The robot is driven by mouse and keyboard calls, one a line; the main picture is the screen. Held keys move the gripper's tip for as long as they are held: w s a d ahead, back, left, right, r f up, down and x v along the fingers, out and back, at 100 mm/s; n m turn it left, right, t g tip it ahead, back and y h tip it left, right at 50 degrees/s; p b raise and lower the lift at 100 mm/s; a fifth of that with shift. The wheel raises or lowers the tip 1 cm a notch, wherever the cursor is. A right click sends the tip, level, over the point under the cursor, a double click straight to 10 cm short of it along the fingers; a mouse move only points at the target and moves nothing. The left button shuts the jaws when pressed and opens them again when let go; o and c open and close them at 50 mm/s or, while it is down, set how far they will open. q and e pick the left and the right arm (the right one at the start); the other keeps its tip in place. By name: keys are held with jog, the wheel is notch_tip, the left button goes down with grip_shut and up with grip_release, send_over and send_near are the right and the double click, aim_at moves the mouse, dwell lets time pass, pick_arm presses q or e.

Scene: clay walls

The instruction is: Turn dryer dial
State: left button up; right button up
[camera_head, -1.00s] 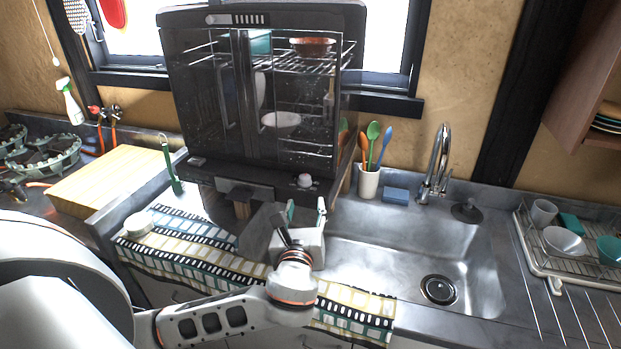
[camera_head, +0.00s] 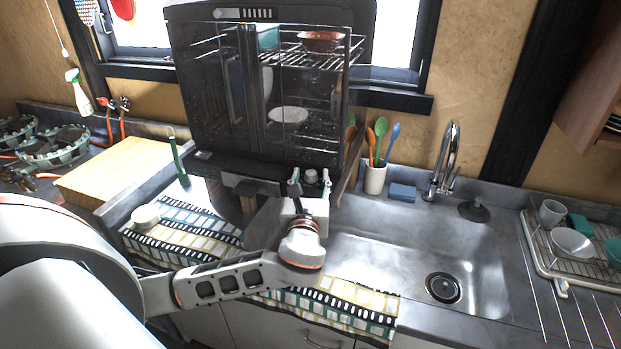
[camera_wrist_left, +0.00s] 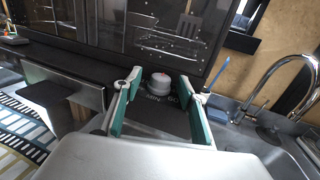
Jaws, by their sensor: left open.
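The dish dryer (camera_head: 262,80) is a dark cabinet with clear doors, standing at the back of the counter. Its dial (camera_head: 311,176) is a small pale knob on the front ledge at the lower right. My left gripper (camera_head: 311,182) is open just in front of the ledge. In the left wrist view, the dial (camera_wrist_left: 159,84) shows between and just beyond the two green-padded fingers (camera_wrist_left: 158,100). Letters are printed on the ledge below it. I cannot tell whether the fingers touch the dial. My right gripper is not in view.
A steel sink (camera_head: 400,250) with a faucet (camera_head: 446,160) lies to the right. A cup of colored spoons (camera_head: 375,178) and a blue sponge (camera_head: 402,192) stand behind it. A patterned towel (camera_head: 195,228) lies along the front counter. A dish rack (camera_head: 560,262) is at far right.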

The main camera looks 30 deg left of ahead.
pick_arm(q)
jog(key=c, duration=1.1)
jog(key=shift+h, duration=0.3)
